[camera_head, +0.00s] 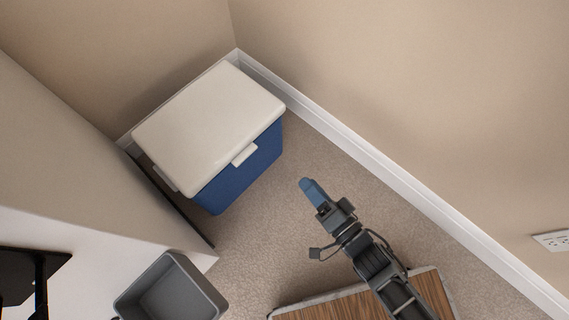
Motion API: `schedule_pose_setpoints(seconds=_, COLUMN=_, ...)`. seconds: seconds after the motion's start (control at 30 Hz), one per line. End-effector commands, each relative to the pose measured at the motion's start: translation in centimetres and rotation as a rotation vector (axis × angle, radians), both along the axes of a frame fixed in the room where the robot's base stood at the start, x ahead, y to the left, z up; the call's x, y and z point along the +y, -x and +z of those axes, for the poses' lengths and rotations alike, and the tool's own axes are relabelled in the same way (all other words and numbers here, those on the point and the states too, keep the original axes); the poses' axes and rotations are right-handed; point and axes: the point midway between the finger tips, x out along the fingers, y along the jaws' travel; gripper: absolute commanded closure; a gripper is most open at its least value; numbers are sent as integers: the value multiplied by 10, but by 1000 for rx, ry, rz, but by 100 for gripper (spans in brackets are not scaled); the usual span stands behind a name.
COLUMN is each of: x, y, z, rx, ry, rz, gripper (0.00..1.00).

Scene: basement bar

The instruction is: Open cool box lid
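The cool box stands on the carpet in the corner, with a blue body (240,170) and a white lid (208,127) lying closed on top. A white latch tab (244,154) sticks out at the middle of the lid's front edge. A white handle (165,178) shows at its left end. My gripper (306,184) has blue fingers and is to the right of the box, apart from it. It holds nothing that I can see. From this angle I cannot tell whether the fingers are apart.
Beige walls with a white baseboard (350,158) meet behind the box. A white counter (90,240) stands close on the left, with a grey bin (172,291) at its edge. A wooden surface (335,308) lies below my arm. Carpet (265,235) is clear before the box.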

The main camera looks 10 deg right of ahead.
Motion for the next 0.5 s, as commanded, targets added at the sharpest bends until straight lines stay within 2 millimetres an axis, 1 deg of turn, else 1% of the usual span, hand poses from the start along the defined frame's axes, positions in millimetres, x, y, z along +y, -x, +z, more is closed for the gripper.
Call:
schedule_pose_setpoints(seconds=0.03, x=15, y=-21, z=-39, rx=15, ry=-66, rz=29, gripper=62)
schedule_pose_setpoints(seconds=0.1, x=33, y=-44, z=-64, rx=46, ry=-162, rz=67, gripper=62)
schedule_pose_setpoints(seconds=0.2, x=57, y=-69, z=-91, rx=91, ry=-275, rz=115, gripper=62)
schedule_pose_setpoints(seconds=0.3, x=74, y=-86, z=-107, rx=132, ry=-358, rz=149, gripper=62)
schedule_pose_setpoints(seconds=0.4, x=85, y=-96, z=-114, rx=157, ry=-406, rz=171, gripper=62)
schedule_pose_setpoints(seconds=0.5, x=92, y=-102, z=-116, rx=169, ry=-428, rz=181, gripper=62)
